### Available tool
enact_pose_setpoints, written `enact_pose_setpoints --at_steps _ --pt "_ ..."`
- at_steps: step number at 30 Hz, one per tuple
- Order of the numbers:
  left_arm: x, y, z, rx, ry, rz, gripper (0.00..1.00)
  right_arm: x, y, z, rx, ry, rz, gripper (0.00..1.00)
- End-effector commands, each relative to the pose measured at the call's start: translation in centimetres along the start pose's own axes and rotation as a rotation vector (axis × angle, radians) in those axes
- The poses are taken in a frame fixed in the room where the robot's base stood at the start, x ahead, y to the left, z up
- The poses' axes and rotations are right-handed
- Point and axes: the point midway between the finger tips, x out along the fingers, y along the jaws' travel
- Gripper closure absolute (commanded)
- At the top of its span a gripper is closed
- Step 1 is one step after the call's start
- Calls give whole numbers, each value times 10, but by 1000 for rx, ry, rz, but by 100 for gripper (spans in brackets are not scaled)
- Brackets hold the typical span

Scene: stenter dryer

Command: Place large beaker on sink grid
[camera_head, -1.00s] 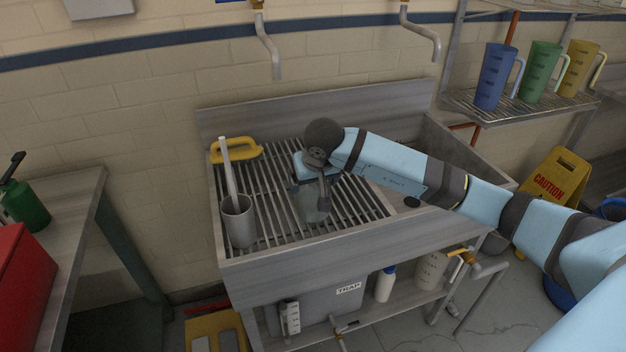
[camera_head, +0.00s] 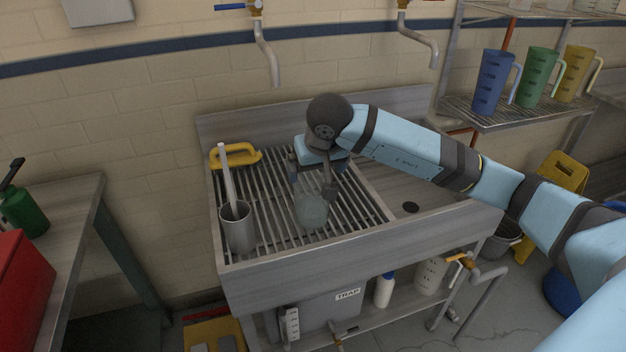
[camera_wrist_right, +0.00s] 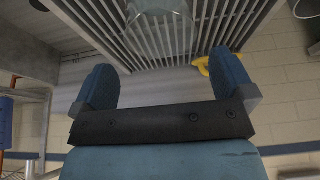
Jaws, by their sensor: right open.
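A clear, greenish large beaker (camera_head: 312,209) stands upright on the bars of the sink grid (camera_head: 270,205). It also shows in the right wrist view (camera_wrist_right: 160,22) at the top edge, beyond the fingertips. My right gripper (camera_head: 316,182) is just above and behind the beaker, with its fingers spread and pointing down. In the right wrist view the gap between the two blue fingers (camera_wrist_right: 162,82) is empty, and the beaker is apart from them. The left gripper is not in view.
A grey cup with a pale stick (camera_head: 238,225) stands on the grid's left. A yellow-handled brush (camera_head: 236,156) lies at the back left. The bare basin with a drain (camera_head: 411,207) is at the right. Two taps (camera_head: 266,50) hang above.

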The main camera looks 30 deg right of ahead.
Motion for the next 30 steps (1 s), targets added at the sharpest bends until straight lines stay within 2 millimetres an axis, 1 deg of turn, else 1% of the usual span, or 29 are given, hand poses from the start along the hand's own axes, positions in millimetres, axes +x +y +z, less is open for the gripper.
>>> enact_pose_setpoints --at_steps 1,3,6,9,11,14,15,17,18,20,21,23,24,25,26,27,29,30 --pt "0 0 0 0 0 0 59 -11 0 0 -3 3 -1 0" --pt "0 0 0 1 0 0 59 -22 0 -1 -1 3 0 0" --pt "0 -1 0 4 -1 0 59 -33 0 0 -1 1 1 0" --pt "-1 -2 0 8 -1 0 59 -37 -4 3 5 -11 -15 0" --pt "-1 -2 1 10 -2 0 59 -32 -14 12 25 -43 -65 0" --pt "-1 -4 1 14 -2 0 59 -14 -54 48 123 -180 -249 0" --pt "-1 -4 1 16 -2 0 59 -9 -76 68 196 -271 -352 0" --pt "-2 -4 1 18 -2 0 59 -6 -113 101 345 -449 -521 0" --pt "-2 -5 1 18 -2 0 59 -10 -136 122 467 -591 -628 0" --pt "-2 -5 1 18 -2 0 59 -20 -165 147 673 -824 -766 0" --pt "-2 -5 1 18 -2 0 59 -29 -180 159 821 -991 -840 0" --pt "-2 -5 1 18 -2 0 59 -42 -196 169 1058 -1257 -922 0" --pt "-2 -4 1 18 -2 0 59 -49 -202 171 1224 -1442 -956 0" --pt "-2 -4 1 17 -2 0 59 -52 -204 170 1351 -1584 -969 0" --pt "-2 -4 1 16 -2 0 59 -53 -204 169 1480 -1731 -972 0" --pt "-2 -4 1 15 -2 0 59 -51 -202 166 1656 -1931 -959 0" --pt "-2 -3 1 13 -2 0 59 -39 -193 161 1922 -2239 -902 0" --pt "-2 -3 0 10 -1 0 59 -25 -184 160 -1860 2169 738 0"
